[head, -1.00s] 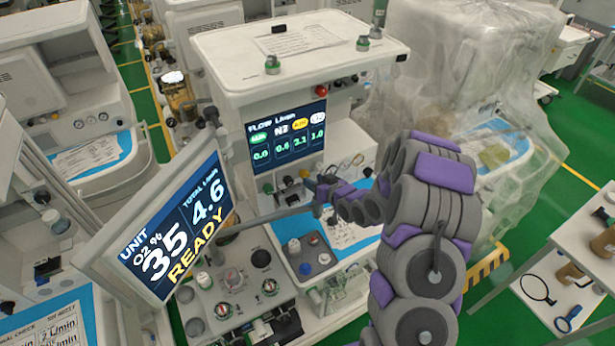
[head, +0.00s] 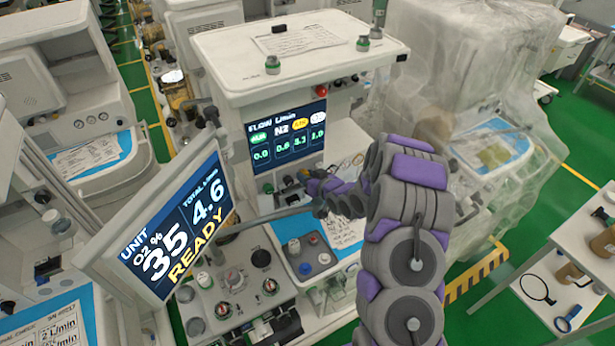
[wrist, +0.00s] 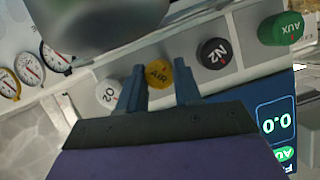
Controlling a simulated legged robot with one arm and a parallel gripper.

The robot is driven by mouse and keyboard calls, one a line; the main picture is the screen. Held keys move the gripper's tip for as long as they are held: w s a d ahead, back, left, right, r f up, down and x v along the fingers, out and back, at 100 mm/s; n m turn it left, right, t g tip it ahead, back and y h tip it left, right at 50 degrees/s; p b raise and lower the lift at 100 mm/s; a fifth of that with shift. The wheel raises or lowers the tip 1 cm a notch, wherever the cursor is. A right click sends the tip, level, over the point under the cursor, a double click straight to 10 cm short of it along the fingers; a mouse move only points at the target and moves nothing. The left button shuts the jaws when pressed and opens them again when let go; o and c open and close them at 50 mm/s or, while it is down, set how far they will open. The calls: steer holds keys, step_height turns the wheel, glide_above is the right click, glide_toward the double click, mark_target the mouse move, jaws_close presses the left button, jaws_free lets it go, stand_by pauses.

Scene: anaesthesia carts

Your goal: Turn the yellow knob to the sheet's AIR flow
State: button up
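The yellow AIR knob (wrist: 157,76) shows in the wrist view between the two blue fingers of my open gripper (wrist: 160,68). A gap shows on each side of the knob; contact is not visible. In the head view my gripper (head: 309,181) is at the knob row below the flow screen (head: 287,136), partly hiding the knobs. The screen's yellow-headed column reads about 3.1, but the digits are blurred. A paper sheet (head: 346,232) lies on the blue worktop behind my arm, and another sheet (head: 300,40) lies on the cart top; their writing is unreadable.
The white O2 knob (wrist: 107,93) and black N2 knob (wrist: 213,53) flank the yellow one, with the green AUX knob (wrist: 281,29) beyond. Gauges (wrist: 29,68) sit at left. A tilted monitor (head: 165,235) reading 35, 4.6 and READY stands left of my arm.

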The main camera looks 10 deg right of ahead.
steer(key=c, duration=0.3)
steer(key=n+h+b, duration=0.1)
steer(key=b, duration=0.1)
steer(key=shift+n+b, duration=0.3)
steer(key=shift+b, duration=0.1)
steer(key=o, duration=0.8)
steer(key=shift+c, duration=0.2)
